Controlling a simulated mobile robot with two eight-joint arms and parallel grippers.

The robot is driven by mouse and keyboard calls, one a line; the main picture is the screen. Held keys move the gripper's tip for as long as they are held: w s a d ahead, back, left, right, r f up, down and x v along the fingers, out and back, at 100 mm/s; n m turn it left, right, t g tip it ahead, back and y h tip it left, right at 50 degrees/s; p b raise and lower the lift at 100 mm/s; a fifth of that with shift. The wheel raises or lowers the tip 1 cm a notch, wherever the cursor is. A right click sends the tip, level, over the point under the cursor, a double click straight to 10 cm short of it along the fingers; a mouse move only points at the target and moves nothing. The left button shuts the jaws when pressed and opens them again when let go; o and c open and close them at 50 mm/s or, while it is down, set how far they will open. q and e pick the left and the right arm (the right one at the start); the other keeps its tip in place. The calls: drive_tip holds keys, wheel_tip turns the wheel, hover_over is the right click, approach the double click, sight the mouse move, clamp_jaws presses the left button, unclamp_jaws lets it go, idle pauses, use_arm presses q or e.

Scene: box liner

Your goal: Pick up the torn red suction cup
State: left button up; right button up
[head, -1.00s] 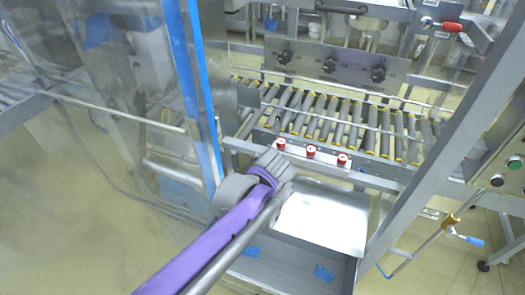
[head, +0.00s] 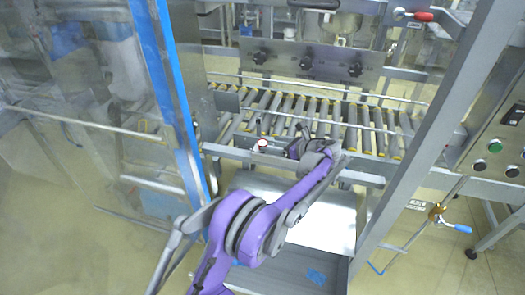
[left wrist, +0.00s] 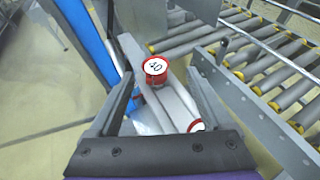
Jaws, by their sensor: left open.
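A red suction cup (head: 264,144) with a white top stands on the metal rail at the front of the roller conveyor. In the left wrist view this cup (left wrist: 155,67) shows dark marks on its top, and it lies between my open fingers. A second red cup (left wrist: 197,125) is closer to the wrist camera and partly hidden by the gripper. I cannot tell which cup is torn. My left gripper (head: 295,148) is open and empty, over the rail just right of the visible cup. It hides the rest of the row in the head view. My right gripper is out of view.
The roller conveyor (head: 340,115) lies behind the rail. A white sloped plate (head: 325,222) and a grey tray with blue scraps (head: 316,276) are below. A blue-edged clear door (head: 165,80) stands left, and a grey post (head: 425,150) stands right.

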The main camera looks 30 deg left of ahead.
use_arm(q)
drive_tip(key=x, duration=0.3)
drive_tip(key=shift+a+f, duration=0.1)
drive_tip(key=shift+a, duration=0.15)
drive_tip(key=x, duration=0.5)
drive_tip(key=shift+s+f+p, duration=0.1)
drive_tip(key=shift+s+p, duration=0.15)
drive_tip(key=shift+p, duration=0.05)
clamp_jaws()
